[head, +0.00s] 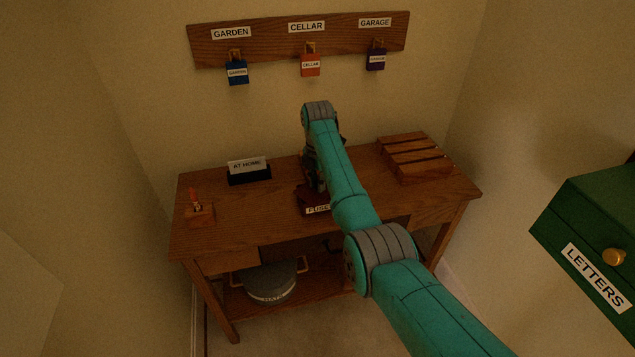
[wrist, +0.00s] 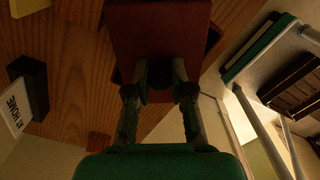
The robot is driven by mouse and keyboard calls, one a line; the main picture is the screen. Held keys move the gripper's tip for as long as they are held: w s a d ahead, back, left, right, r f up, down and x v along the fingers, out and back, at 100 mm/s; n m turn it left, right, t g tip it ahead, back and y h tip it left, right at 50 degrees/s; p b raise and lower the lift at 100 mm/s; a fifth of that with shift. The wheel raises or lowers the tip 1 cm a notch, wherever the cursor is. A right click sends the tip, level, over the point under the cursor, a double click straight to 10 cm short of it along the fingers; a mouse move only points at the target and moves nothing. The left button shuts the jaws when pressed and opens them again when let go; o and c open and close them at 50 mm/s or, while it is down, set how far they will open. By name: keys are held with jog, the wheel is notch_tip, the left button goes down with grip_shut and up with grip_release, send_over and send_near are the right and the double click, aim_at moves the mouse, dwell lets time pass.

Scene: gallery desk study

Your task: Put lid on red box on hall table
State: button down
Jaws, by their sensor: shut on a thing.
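The hall table (head: 255,215) is wooden and stands against the wall. The dark red box (head: 310,201), with a white label partly reading "FUSE", sits on it near the middle, mostly hidden by my arm. My gripper (wrist: 160,86) is shut on the dark knob of a flat, dark red lid (wrist: 160,30), which fills the top middle of the wrist view. Dark parts show past the lid's edges, seemingly the box beneath. I cannot tell whether the lid touches the box. In the head view my gripper is hidden behind my arm.
An "AT HOME" sign (head: 248,170) and a small wooden block with an orange item (head: 200,213) stand at left. A slatted wooden piece (head: 415,157) is at right. Padlocks hang above on a board (head: 265,35). A green letters box (head: 600,235) juts in at right.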

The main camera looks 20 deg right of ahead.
jog(key=shift+c, duration=2.3)
grip_release()
jog(key=shift+r, duration=0.15)
jog(key=shift+r, duration=3.4)
grip_shut()
jog(key=shift+f, duration=2.4)
